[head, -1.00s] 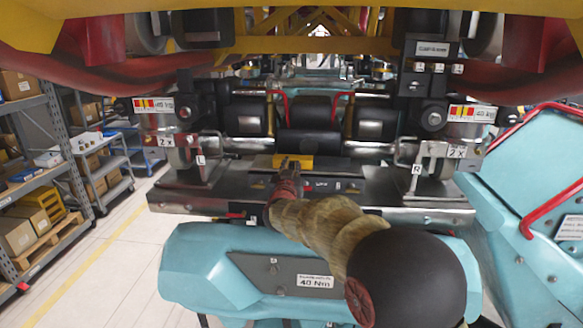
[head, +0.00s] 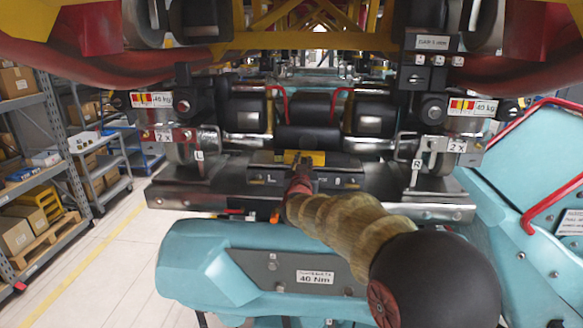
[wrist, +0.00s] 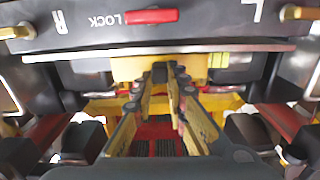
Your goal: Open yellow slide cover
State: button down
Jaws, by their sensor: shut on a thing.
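The yellow slide cover (head: 317,157) is a small yellow block at the middle of the dark panel (head: 349,179), below the black rollers. My gripper (head: 299,162) reaches it from the front and is shut on it. In the wrist view, the yellow cover (wrist: 128,69) sits just beyond my narrow finger tips (wrist: 172,80). The fingers hide part of it, and the exact contact is hard to see. The panel in the wrist view shows a red handle (wrist: 152,16), the word LOCK, and the letters R and L, with the lettering upside down.
A teal seat part (head: 210,265) lies under my arm, and a teal shell with a red bar (head: 550,207) stands at the right. The yellow frame (head: 330,44) hangs above. Shelves with boxes (head: 30,170) stand at the left beside clear floor.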

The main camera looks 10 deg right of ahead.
jog(key=d+b, duration=0.1)
jog(key=d, duration=0.1)
jog(key=s+d+b, duration=0.1)
jog(key=d, duration=0.2)
jog(key=s+d+b, duration=0.1)
jog(key=d, duration=0.1)
jog(key=shift+s+d+b, duration=0.2)
jog(key=shift+d+b, duration=0.1)
jog(key=shift+b, duration=0.05)
jog(key=c, duration=1.8)
grip_release()
jog(key=shift+o, duration=0.2)
jog(key=v, duration=1.2)
jog(key=shift+a+f, duration=0.1)
